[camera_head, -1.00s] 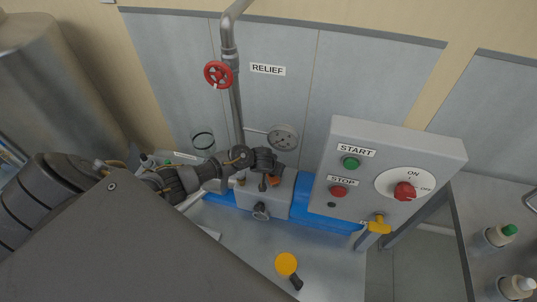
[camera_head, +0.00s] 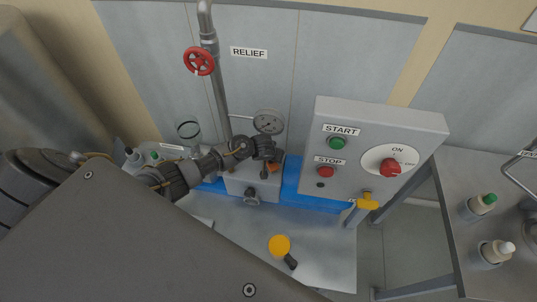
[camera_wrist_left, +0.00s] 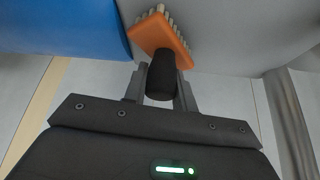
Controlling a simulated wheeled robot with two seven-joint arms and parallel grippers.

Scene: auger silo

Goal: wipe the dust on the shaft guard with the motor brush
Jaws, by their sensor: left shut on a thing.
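My left gripper (camera_head: 266,158) is shut on the black handle of the motor brush. The brush has an orange block (camera_wrist_left: 158,38) and pale bristles; its orange part also shows in the head view (camera_head: 274,167). It is at the grey housing (camera_head: 240,184) beside the blue motor (camera_head: 291,183). In the left wrist view the bristles face a smooth grey surface (camera_wrist_left: 235,35); I cannot tell whether they touch it. I cannot single out the shaft guard for certain, and no dust is discernible. My right gripper is not in view.
A control box (camera_head: 373,143) with start and stop buttons stands to the right. A gauge (camera_head: 268,122) and a pipe with a red valve wheel (camera_head: 199,62) rise behind. A yellow round-headed item (camera_head: 279,245) lies on the bench. Bottles (camera_head: 496,252) stand far right.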

